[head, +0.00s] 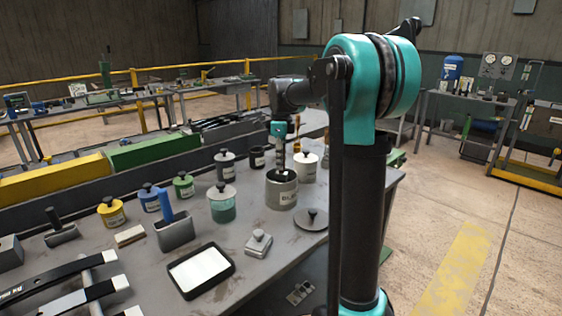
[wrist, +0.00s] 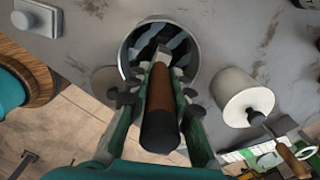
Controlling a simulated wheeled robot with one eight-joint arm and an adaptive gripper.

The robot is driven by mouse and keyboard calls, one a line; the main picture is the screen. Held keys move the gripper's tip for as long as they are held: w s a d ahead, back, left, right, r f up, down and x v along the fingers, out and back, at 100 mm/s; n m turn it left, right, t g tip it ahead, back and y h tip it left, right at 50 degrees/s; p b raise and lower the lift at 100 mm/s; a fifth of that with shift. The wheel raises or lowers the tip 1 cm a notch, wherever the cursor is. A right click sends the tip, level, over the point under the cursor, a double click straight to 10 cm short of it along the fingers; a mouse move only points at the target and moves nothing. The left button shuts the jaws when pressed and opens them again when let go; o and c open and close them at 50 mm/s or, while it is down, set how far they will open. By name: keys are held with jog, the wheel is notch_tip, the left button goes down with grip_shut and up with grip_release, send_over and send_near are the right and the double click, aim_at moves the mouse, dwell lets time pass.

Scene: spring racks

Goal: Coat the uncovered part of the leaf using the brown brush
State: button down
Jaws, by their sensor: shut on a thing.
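My gripper (wrist: 160,84) is shut on the brown handle of the brush (wrist: 161,102). It also shows in the head view (head: 281,166), above the open grey pot (head: 281,193). In the wrist view the brush points down into the grey pot (wrist: 124,63), whose inside is dark with pale streaks. The bristles are hidden, so I cannot tell whether they touch the contents. Dark leaf strips, one with a pale label (head: 45,280), lie at the lower left of the head view. Their coated and bare parts cannot be told apart clearly.
A white pot (head: 305,168) stands close behind the grey one. A round lid (head: 311,220) lies in front. Several knobbed jars, including a teal one (head: 222,205), stand to the left. A blue-handled tool (head: 166,205) sits in a grey holder. A black-rimmed white tray (head: 200,270) lies nearer.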

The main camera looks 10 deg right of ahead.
jog(key=shift+r, duration=3.75)
jog(key=shift+r, duration=2)
jog(key=shift+a, duration=0.1)
